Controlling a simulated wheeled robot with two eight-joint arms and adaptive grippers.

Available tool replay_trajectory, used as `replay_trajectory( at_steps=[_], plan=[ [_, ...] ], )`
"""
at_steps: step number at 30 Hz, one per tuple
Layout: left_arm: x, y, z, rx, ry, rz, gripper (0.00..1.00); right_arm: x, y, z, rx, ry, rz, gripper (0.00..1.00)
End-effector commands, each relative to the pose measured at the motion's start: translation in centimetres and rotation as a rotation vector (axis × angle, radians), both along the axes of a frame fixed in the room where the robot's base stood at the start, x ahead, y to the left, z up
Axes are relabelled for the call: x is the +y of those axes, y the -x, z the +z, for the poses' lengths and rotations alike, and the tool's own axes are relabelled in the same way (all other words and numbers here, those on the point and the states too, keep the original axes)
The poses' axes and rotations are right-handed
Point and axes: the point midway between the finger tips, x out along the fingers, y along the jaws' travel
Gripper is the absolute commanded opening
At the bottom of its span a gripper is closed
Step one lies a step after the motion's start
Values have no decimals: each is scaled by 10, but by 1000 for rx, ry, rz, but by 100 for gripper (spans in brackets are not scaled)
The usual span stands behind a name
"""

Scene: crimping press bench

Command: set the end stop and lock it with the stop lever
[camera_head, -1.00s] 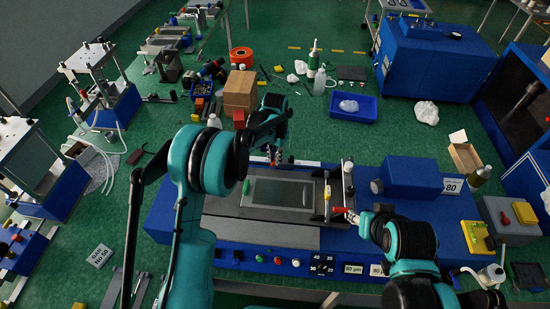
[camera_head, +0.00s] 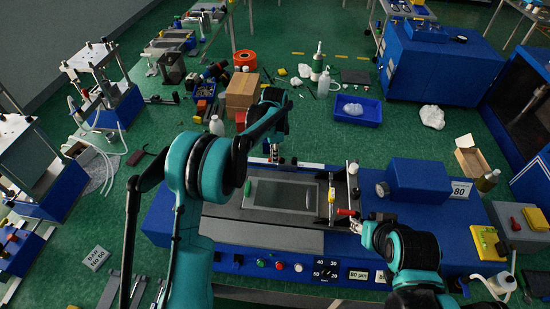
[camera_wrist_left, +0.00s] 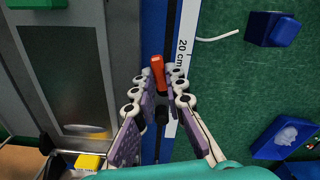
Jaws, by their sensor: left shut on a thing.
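My left gripper (camera_wrist_left: 160,86) is closed around a small orange-red handle (camera_wrist_left: 157,68) in the left wrist view. A black knob shows below the handle, between the fingers. In the head view my left gripper (camera_head: 273,153) is at the bench's far edge and partly hidden by my arm. A red handle (camera_head: 347,212) lies beside an upright yellow part (camera_head: 331,195). My right gripper (camera_head: 358,224) is at its right end; its fingers are too small to read.
The blue bench (camera_head: 270,238) carries a grey plate (camera_head: 285,193) and a blue housing (camera_head: 418,181) at right. Knobs and buttons line its front. A blue tray (camera_head: 357,109), cardboard box (camera_head: 242,91) and bottles stand behind it. Green floor is free in places between them.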

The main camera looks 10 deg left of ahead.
Motion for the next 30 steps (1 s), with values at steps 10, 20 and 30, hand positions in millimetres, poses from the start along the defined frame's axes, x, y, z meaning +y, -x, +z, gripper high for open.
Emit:
replay_trajectory(
  at_steps=[10, 20, 30],
  plan=[
    [1, -5, 0, -1, 0, -181, 0, 0, 0, -5, 0, 0, 0, 40],
    [1, -7, 0, -1, 0, -232, 0, 0, 0, -6, 0, 0, 0, 40],
    [1, -7, 0, -1, 0, -233, 14, 0, 0, -6, 0, 0, 0, 40]
  ],
)
